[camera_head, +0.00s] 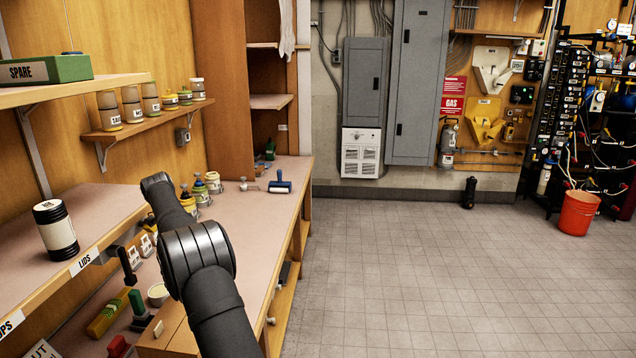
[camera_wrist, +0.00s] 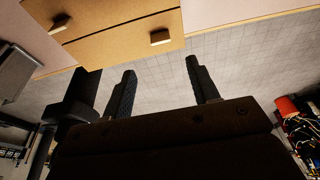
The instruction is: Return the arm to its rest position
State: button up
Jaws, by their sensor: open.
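My gripper (camera_wrist: 161,66) shows in the wrist view with its two dark fingers spread wide apart. Nothing is between them; grey floor shows through the gap. My dark arm (camera_head: 198,255) rises from the bottom of the head view and bends over the workbench (camera_head: 258,215) at the left. I cannot make out the gripper in the head view. In the wrist view a wooden drawer front (camera_wrist: 125,30) with small knobs lies just beyond the fingers, apart from them.
A black-and-white canister (camera_head: 56,228) stands on the shelf labelled LIDS. Jars (camera_head: 130,104) line the wall shelf. A blue-handled roller (camera_head: 280,186) lies on the bench. An orange bucket (camera_head: 578,212) stands at the far right. The tiled floor (camera_head: 420,275) is mostly clear.

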jog(key=x, duration=1.1)
jog(key=shift+d+f, duration=0.1)
jog(key=shift+d, duration=0.1)
jog(key=shift+d+r+y, duration=0.1)
jog(key=shift+r+y, duration=0.1)
jog(key=shift+y, duration=0.4)
